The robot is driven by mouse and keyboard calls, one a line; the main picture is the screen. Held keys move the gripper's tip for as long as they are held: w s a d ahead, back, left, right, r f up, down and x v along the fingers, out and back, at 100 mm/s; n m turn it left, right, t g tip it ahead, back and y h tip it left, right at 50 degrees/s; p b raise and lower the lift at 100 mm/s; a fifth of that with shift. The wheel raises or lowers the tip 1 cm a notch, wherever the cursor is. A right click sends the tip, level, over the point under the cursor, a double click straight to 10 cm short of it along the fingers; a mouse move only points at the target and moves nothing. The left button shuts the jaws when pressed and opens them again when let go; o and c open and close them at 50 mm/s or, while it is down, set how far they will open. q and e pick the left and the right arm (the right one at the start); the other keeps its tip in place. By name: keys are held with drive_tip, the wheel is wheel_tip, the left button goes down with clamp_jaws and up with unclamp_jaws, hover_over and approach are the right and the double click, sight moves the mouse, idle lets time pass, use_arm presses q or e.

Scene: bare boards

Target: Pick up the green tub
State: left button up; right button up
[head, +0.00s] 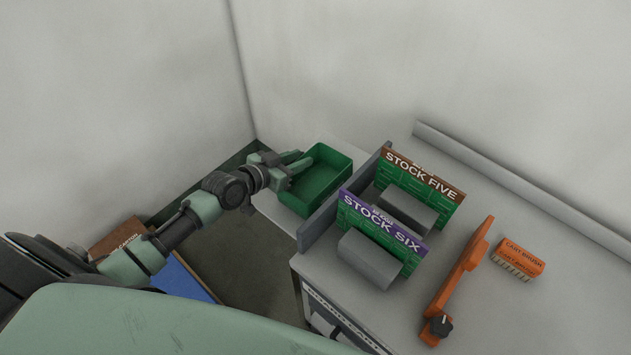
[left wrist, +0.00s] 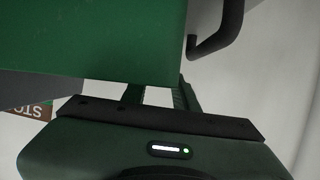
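The green tub (head: 330,186) is an open, empty-looking box at the far left end of the grey bench top, left of a grey divider. My left gripper (head: 296,168) is at the tub's left wall, with its fingers at the rim. In the left wrist view, the tub's green side (left wrist: 95,40) fills the upper left, close to the fingers of my left gripper (left wrist: 158,93). The tub hides part of the fingers, so I cannot tell whether they are closed on the wall. My right gripper is not in view.
A grey divider (head: 345,205) stands right beside the tub. Walls close off the back. A carton (head: 115,240) is low at left.

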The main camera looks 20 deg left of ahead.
use_arm(q)
clamp_jaws()
idle(1.4)
